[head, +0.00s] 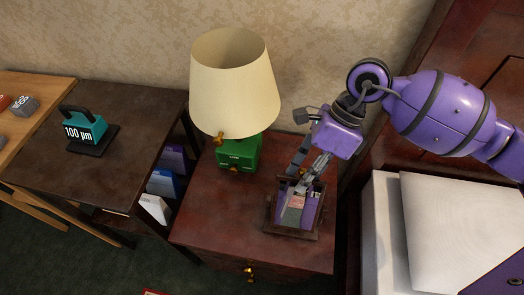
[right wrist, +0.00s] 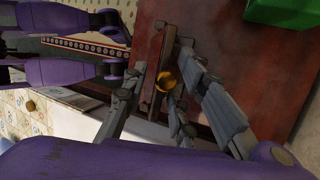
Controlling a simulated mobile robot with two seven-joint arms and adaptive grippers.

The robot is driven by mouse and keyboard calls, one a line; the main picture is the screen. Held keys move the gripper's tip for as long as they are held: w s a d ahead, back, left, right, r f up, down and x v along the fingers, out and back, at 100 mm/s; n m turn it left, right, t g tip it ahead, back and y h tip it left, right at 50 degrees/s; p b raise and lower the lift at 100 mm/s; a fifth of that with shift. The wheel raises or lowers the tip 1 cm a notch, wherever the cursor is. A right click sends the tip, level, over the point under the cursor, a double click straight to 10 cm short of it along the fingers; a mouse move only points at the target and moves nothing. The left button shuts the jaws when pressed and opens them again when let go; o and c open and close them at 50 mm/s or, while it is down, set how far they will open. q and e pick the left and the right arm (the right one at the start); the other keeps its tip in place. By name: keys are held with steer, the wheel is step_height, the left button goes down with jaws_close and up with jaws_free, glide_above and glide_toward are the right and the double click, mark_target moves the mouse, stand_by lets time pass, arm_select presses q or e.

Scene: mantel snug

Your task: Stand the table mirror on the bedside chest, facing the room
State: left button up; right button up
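The table mirror (head: 269,222) has a dark wooden frame and stands on the front right of the bedside chest (head: 215,215). Its glass faces the head camera and reflects purple and grey parts. My right gripper (head: 297,186) reaches down over the mirror's upper edge and hides part of it. In the right wrist view the fingers (right wrist: 158,68) are apart, with the mirror's narrow dark frame (right wrist: 165,45) between them. I see no clear grip on it, and contact is hard to judge. My left gripper is not in view.
A lamp with a cream shade (head: 234,85) and green base (head: 240,152) stands at the chest's back. A dark table (head: 125,110) with a teal block (head: 85,128) is at left. A bed with a white pillow (head: 460,230) is at right. The chest's front left is clear.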

steer(key=shift+r, duration=0.2)
steer(key=shift+w+d+r, duration=0.15)
steer(key=shift+r, duration=0.15)
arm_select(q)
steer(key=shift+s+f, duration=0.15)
arm_select(e)
steer(key=v, duration=1.1)
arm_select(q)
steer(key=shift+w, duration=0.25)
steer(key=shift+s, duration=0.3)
